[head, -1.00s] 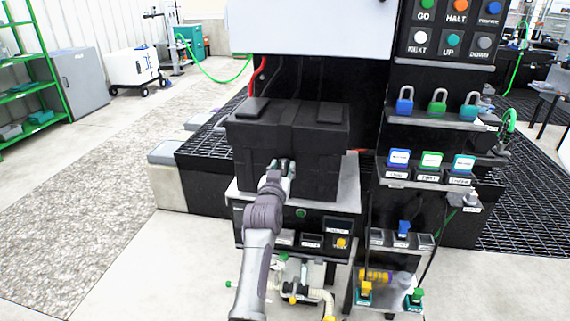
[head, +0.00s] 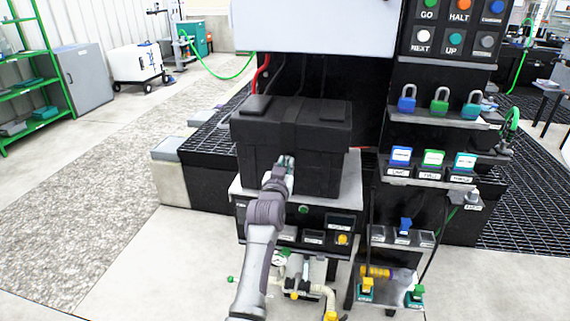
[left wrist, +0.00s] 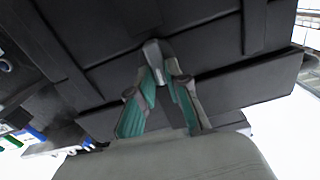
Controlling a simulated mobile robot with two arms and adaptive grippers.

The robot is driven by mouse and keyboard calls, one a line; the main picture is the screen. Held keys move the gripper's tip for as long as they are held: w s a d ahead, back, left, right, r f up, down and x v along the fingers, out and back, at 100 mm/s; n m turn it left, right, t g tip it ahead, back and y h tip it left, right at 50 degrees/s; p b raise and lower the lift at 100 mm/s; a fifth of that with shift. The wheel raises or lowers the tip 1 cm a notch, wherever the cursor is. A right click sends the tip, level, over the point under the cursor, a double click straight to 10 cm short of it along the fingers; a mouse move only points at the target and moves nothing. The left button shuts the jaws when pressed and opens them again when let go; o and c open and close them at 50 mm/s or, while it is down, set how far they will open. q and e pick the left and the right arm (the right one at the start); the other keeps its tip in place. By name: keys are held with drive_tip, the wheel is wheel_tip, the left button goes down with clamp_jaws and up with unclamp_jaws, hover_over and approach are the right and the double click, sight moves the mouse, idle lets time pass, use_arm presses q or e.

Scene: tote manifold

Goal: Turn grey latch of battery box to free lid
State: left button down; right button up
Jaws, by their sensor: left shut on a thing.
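The black battery box (head: 318,172) stands on a shelf in the middle of the head view, its lid (head: 325,113) down on top. My left gripper (head: 286,161) is at the box's front face, below the lid. In the left wrist view the grey latch (left wrist: 152,50) shows between the fingertips of my left gripper (left wrist: 158,72), which are shut on it. The fingers hide part of the latch. The dark box front (left wrist: 100,30) fills the upper part of that view. My right gripper is in neither view.
A panel with coloured buttons (head: 454,38) and a shelf of padlocks (head: 439,100) stand right of the box. Below the box are a drawer front, pipes and a small lower shelf (head: 400,240). The floor at left (head: 120,255) is clear.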

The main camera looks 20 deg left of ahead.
use_arm(q)
drive_tip(key=shift+w+d+f+m+p, duration=0.15)
drive_tip(key=shift+m+p, duration=0.55)
drive_tip(key=shift+m, duration=2.15)
drive_tip(key=shift+s+d+f+m+p, duration=0.15)
drive_tip(key=shift+m+p, duration=0.55)
drive_tip(key=shift+m, duration=2.2)
drive_tip(key=shift+w+d+f+m+p, duration=0.2)
drive_tip(key=shift+m+p, duration=0.5)
drive_tip(key=shift+m, duration=2.15)
drive_tip(key=c, duration=1.1)
unclamp_jaws()
drive_tip(key=shift+c, duration=0.2)
drive_tip(key=shift+f, duration=0.1)
drive_tip(key=shift+s, duration=0.1)
